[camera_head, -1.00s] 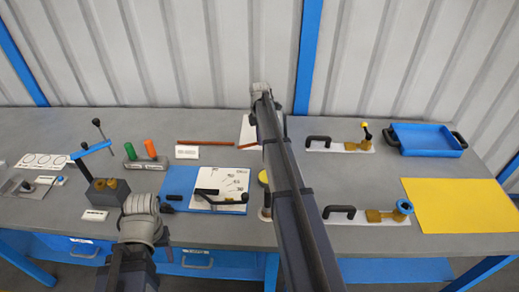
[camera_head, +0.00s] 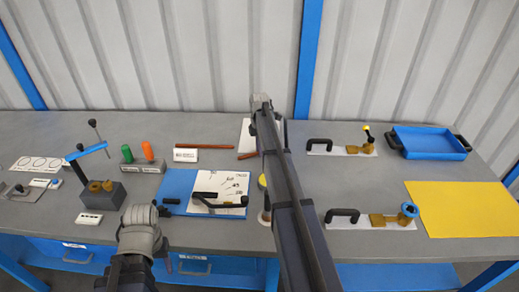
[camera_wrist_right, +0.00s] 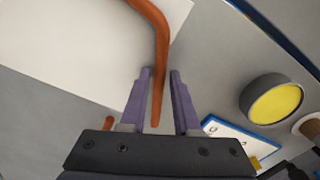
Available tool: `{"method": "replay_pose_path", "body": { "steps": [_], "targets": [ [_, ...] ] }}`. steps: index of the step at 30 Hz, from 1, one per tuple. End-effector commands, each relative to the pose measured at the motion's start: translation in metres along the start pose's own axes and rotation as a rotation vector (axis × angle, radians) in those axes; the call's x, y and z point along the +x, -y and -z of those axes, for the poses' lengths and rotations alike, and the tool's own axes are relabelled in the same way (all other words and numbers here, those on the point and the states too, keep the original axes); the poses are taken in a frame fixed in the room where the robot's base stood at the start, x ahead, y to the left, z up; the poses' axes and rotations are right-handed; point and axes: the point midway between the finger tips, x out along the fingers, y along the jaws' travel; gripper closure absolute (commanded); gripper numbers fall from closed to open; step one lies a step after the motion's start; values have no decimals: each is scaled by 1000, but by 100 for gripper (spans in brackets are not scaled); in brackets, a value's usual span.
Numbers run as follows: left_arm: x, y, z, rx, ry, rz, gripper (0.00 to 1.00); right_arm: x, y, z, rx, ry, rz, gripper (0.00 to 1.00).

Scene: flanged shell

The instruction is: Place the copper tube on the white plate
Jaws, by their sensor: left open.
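The bent copper tube (camera_wrist_right: 161,30) shows in the right wrist view. It runs along the edge of the white plate (camera_wrist_right: 60,35), and its straight end passes between the fingers of my right gripper (camera_wrist_right: 160,75). Those fingers are open, with gaps on both sides of the tube. In the head view a short piece of the tube (camera_head: 247,155) and a strip of the plate (camera_head: 246,135) show beside my right arm, which hides the rest. I cannot tell whether the tube rests on the plate. My left gripper (camera_head: 140,212) is over the front of the table, away from the tube.
A straight copper-coloured bar (camera_head: 203,146) lies left of the plate behind a label. A blue board (camera_head: 178,187) with a white sheet and black handle lies in front. A round yellow-topped part (camera_wrist_right: 273,101) stands near the right gripper. A blue tray (camera_head: 430,142) and yellow mat (camera_head: 465,208) are right.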

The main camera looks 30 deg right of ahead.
Motion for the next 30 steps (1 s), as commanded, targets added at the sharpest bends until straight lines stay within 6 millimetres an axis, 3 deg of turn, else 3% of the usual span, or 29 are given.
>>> {"method": "replay_pose_path", "body": {
  "steps": [4, 17, 23, 30],
  "targets": [
    [0, 0, 0, 0, 0, 0, 42, 0, 0, 0, 0, 0, 0, 54],
    [-7, 1, 0, 0, 0, 0, 42, -7, 0, 0, 0, 0, 0, 54],
    [-26, 2, -2, 0, 0, 0, 42, -26, 0, 0, 0, 0, 0, 54],
    [-61, 6, -4, 0, 0, 0, 42, -62, 0, 0, 0, 0, 0, 54]
  ]
}}
